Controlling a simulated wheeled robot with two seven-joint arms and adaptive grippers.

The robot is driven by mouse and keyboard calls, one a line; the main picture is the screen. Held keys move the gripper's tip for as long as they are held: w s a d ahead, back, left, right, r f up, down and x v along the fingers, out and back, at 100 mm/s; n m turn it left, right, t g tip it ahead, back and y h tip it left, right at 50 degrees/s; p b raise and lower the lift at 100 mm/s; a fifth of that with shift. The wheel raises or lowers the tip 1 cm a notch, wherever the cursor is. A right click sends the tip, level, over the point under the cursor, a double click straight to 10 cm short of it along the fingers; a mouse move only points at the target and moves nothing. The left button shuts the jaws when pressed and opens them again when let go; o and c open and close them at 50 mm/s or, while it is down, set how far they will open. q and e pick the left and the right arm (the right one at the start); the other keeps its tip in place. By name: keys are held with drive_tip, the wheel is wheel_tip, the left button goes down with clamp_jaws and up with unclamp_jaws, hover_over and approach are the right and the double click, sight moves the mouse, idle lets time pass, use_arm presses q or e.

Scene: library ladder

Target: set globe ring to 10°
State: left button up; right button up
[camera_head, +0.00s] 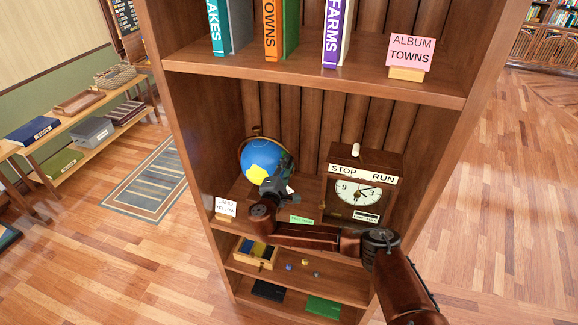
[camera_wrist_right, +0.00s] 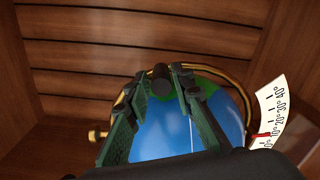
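The blue globe (camera_head: 264,160) stands on the middle shelf inside a golden ring (camera_wrist_right: 236,88). In the wrist view, a red pointer (camera_wrist_right: 260,135) lies at the low end of a white degree scale (camera_wrist_right: 272,112), near 10°; the exact reading is hard to tell. My right gripper (camera_head: 284,176) is in front of the globe. In the wrist view its green fingers (camera_wrist_right: 161,84) are apart, on either side of a dark knob (camera_wrist_right: 161,76) at the ring. I cannot tell whether they touch it. The blue globe (camera_wrist_right: 160,138) shows between the fingers. My left gripper is out of view.
A clock box (camera_head: 357,190) marked STOP and RUN stands right of the globe. A small label card (camera_head: 225,207) stands at the shelf's left front. Books and a pink sign (camera_head: 410,51) are on the shelf above. A wooden tray (camera_head: 256,252) sits below.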

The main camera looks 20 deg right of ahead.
drive_tip(key=shift+o, duration=1.2)
drive_tip(key=shift+d, duration=0.1)
drive_tip(key=v, duration=1.2)
